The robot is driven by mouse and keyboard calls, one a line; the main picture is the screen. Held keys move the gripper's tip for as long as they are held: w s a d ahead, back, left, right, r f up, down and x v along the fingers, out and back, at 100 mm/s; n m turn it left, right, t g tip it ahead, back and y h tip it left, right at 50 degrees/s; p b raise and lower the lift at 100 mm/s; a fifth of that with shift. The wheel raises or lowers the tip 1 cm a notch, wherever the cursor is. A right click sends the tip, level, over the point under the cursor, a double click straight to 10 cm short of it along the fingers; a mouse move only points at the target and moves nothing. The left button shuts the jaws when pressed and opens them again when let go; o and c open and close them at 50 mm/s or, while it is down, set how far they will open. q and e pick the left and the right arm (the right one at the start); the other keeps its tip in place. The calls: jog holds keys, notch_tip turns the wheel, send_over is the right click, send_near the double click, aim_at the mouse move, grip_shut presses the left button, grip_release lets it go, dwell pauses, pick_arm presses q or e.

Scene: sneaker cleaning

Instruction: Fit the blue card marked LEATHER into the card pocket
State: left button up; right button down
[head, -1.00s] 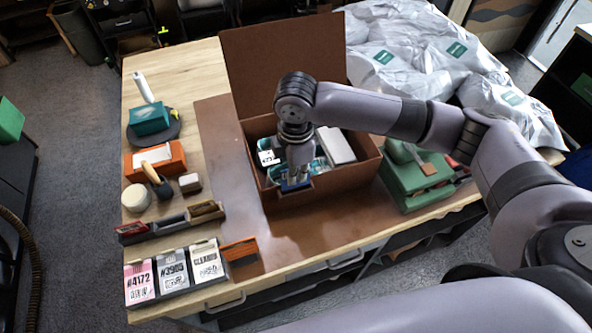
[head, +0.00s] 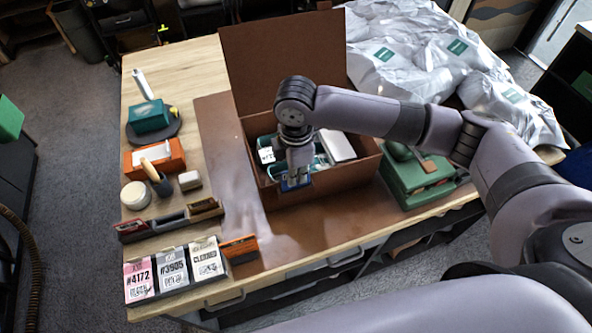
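My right gripper (head: 297,172) points down over the front wall of the open brown box (head: 330,186). A small blue piece, which looks like the blue card (head: 293,184), sits at its fingertips, against the front wall of the box. The fingers look closed around it. The word LEATHER is too small to read, and the card pocket cannot be made out behind the gripper and card. My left gripper is not in view.
Inside the box are teal-and-white items and a white carton (head: 337,146). A green case (head: 415,178) stands to its right. Labelled cards (head: 173,268) and an orange holder (head: 240,249) stand at the front left. White bags (head: 430,60) fill the back right.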

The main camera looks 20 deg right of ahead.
jog(key=shift+f, duration=0.85)
jog(key=c, duration=1.8)
grip_release()
jog(key=shift+s, duration=0.1)
jog(key=shift+o, duration=0.4)
jog(key=shift+f, duration=0.1)
notch_tip(320, 180, up, 12)
jog(key=shift+r, duration=0.1)
